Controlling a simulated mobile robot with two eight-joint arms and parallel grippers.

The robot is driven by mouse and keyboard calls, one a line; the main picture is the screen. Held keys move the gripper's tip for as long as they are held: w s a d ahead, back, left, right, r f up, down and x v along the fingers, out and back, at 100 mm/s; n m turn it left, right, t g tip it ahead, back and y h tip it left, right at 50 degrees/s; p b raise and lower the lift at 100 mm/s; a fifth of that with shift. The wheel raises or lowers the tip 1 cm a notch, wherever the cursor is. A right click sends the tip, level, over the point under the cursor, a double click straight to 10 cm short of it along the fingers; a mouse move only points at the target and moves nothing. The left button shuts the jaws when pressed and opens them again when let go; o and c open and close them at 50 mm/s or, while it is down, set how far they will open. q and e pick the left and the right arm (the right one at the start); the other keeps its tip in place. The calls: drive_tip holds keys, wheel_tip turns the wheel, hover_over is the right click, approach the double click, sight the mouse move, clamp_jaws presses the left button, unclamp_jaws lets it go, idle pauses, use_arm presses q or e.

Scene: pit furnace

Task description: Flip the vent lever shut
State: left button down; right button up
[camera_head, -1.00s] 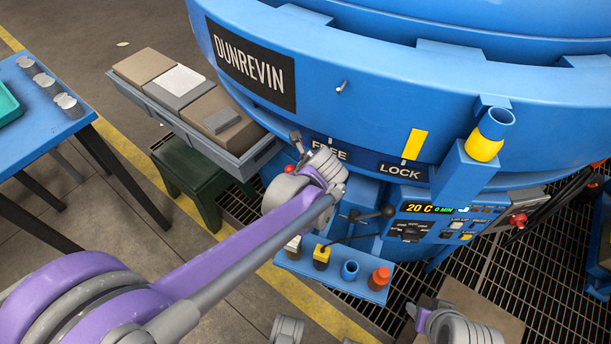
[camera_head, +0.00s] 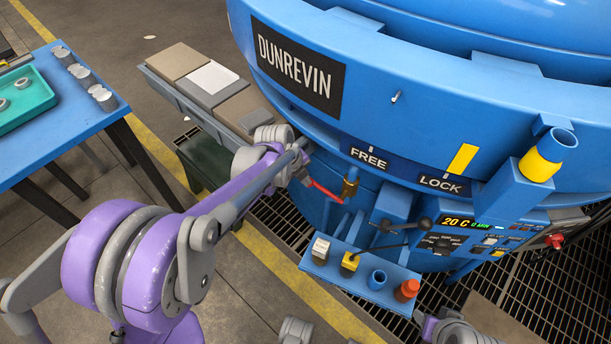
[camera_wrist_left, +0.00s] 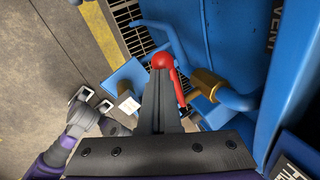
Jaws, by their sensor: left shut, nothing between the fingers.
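The vent lever is a red arm (camera_head: 325,190) on a brass valve fitting (camera_head: 350,187) on the blue furnace's side, left of the FREE label. It slants up to the left from the fitting in the head view. In the left wrist view its round red knob (camera_wrist_left: 161,60) shows just beyond my fingertips, with the brass fitting (camera_wrist_left: 206,84) to the right. My left gripper (camera_head: 304,176) is shut and empty, close to the lever's knob end; it also shows in the wrist view (camera_wrist_left: 162,78). I cannot tell whether it touches the knob.
A small blue shelf (camera_head: 337,275) with bottles and cups juts out below the lever. A control panel (camera_head: 460,235) is at the right. A grey ledge with blocks (camera_head: 225,82) is behind my left arm. A blue table (camera_head: 100,125) stands at the left.

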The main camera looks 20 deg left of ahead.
use_arm(q)
drive_tip(key=shift+w+a+f, duration=0.1)
drive_tip(key=shift+a+f, duration=0.1)
drive_tip(key=shift+f, duration=0.3)
drive_tip(key=shift+a+f, duration=0.2)
drive_tip(key=shift+f, duration=0.25)
use_arm(e)
drive_tip(key=shift+f, duration=0.25)
